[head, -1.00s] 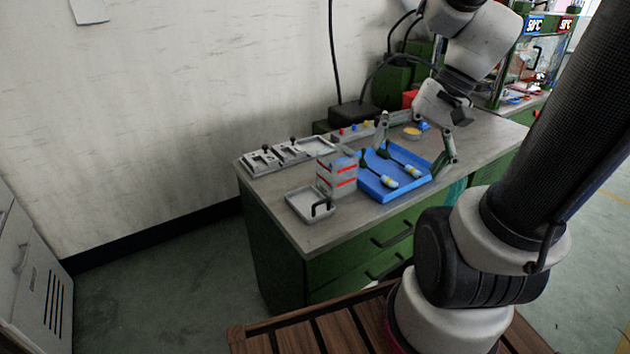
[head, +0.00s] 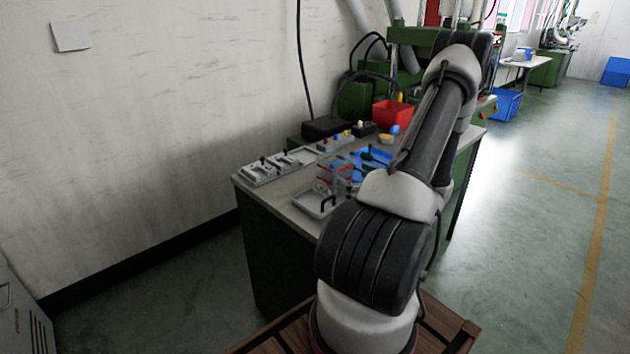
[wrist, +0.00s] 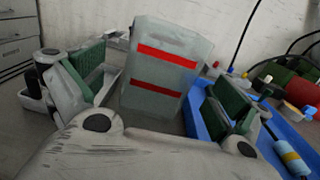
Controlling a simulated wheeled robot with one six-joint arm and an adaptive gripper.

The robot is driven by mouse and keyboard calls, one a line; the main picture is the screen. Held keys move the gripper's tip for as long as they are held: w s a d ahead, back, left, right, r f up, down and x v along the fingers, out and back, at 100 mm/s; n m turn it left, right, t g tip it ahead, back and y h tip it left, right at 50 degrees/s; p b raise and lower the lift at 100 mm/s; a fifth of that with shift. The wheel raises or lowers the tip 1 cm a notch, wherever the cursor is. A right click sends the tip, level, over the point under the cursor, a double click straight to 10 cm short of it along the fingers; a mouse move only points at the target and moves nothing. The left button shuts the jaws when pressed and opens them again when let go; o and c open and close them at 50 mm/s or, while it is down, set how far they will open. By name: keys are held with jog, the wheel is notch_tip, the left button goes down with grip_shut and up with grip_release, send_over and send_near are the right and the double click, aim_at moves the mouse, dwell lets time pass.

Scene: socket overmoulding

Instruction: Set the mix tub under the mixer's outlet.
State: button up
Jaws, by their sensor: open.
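The mix tub appears to be the translucent tub with two red bands (wrist: 165,72) in the wrist view. It also shows on the bench in the head view (head: 335,172), partly behind my arm. My gripper (wrist: 152,92) is open, with one green-padded finger on each side of the tub. The tub stands between the fingers, slightly tilted in the picture. A gap shows at the right finger; at the left I cannot tell whether it touches. I cannot make out the mixer's outlet.
A blue tray (wrist: 203,128) lies right of the tub, with a blue-and-yellow bottle (wrist: 290,158) in it. A grey tray (head: 306,203) stands at the bench's front left edge. Metal blocks (head: 262,172) lie behind it. A red bin (head: 390,114) stands at the back.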

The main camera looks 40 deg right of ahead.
jog(key=shift+w+d+f+m+h, duration=0.2)
jog(key=shift+d+f+m+h, duration=0.05)
jog(key=shift+f+m+h, duration=0.1)
jog(key=w, duration=0.5)
jog(key=w+a, duration=0.1)
jog(key=w, duration=0.1)
jog(key=shift+w+f, duration=0.35)
jog(key=c, duration=1.1)
jog(key=shift+o, duration=0.2)
jog(key=shift+r, duration=0.1)
